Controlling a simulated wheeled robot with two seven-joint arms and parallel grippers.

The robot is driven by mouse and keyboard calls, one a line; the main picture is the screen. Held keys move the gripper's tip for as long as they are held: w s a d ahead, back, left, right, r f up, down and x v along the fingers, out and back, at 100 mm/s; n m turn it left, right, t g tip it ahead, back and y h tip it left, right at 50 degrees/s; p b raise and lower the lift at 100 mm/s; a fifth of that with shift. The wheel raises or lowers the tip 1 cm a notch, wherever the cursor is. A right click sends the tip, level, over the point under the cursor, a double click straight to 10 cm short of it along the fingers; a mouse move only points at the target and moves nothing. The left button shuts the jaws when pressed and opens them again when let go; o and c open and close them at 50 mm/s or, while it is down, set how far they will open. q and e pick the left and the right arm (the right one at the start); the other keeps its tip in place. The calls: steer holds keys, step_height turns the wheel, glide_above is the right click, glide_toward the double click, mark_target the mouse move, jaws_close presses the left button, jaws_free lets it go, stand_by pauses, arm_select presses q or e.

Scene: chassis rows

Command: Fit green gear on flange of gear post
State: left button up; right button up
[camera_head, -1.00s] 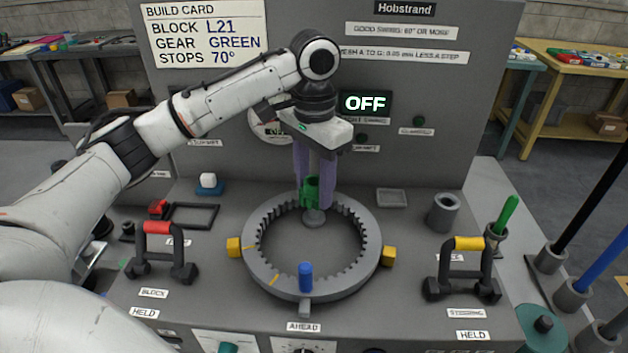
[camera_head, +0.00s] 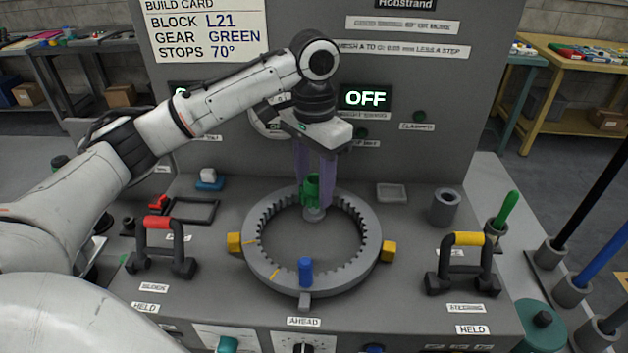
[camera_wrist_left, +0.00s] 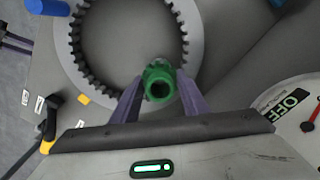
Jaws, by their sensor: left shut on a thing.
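The green gear (camera_head: 311,188) is a small toothed piece with a round bore, seen from above in the left wrist view (camera_wrist_left: 159,86). My left gripper (camera_head: 314,200) is shut on it, with one purple finger on each side. It also shows in the left wrist view (camera_wrist_left: 160,92). The grey gear post flange (camera_head: 314,214) shows just below the green gear, inside the toothed ring. The gear stands upright over the flange; I cannot tell whether the two touch.
The large grey ring (camera_head: 257,272) with inner teeth surrounds the post. A blue peg (camera_head: 305,270) stands at its front, and yellow blocks (camera_head: 388,251) sit at its sides. Handles with red (camera_head: 158,222) and yellow (camera_head: 469,239) grips flank it. A grey panel rises behind.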

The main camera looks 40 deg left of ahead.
arm_select(q)
steer(key=shift+f, duration=0.85)
stand_by(0.3)
steer(key=o, duration=1.3)
steer(key=shift+s+d, duration=0.1)
steer(key=shift+f, duration=0.15)
steer(key=shift+r, duration=5.4)
